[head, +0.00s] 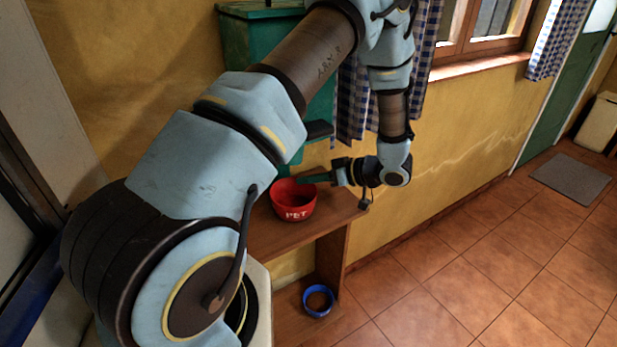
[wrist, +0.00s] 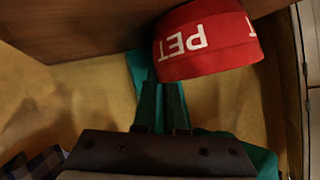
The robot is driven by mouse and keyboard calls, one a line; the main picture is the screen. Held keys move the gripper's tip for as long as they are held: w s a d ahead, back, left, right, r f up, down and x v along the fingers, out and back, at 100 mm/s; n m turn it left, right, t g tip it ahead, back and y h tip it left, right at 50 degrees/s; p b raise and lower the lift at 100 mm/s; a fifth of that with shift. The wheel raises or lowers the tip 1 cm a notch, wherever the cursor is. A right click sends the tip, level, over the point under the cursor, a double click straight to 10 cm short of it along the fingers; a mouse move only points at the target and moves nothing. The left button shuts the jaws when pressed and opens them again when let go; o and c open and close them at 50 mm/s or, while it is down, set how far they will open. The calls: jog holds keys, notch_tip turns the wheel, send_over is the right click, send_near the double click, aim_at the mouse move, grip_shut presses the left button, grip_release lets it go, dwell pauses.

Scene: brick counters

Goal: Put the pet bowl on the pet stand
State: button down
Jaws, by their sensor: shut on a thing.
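The red pet bowl (head: 290,210), with white "PET" lettering, is upright over the wooden stand's top (head: 345,208) in the head view. It also shows in the wrist view (wrist: 208,45), upside down in the picture, close to brown wood. My gripper (head: 312,180) reaches in from the right and is shut on the bowl's rim. Its green fingers (wrist: 162,92) lie close together in the wrist view, with the tips at the rim. I cannot tell whether the bowl's base touches the stand top. My arm hides the left part of the stand.
A blue bowl (head: 318,300) with brown contents sits low in the stand. A green cabinet (head: 240,50) and checked curtains (head: 352,100) are by the yellow wall behind. The tiled floor (head: 460,290) at right is clear; a grey mat (head: 570,178) lies farther off.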

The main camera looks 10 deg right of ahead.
jog(key=shift+f, duration=0.1)
jog(key=c, duration=1.4)
grip_release()
jog(key=o, duration=0.4)
jog(key=shift+d, duration=0.15)
jog(key=b+v, duration=0.3)
jog(key=v, duration=0.9)
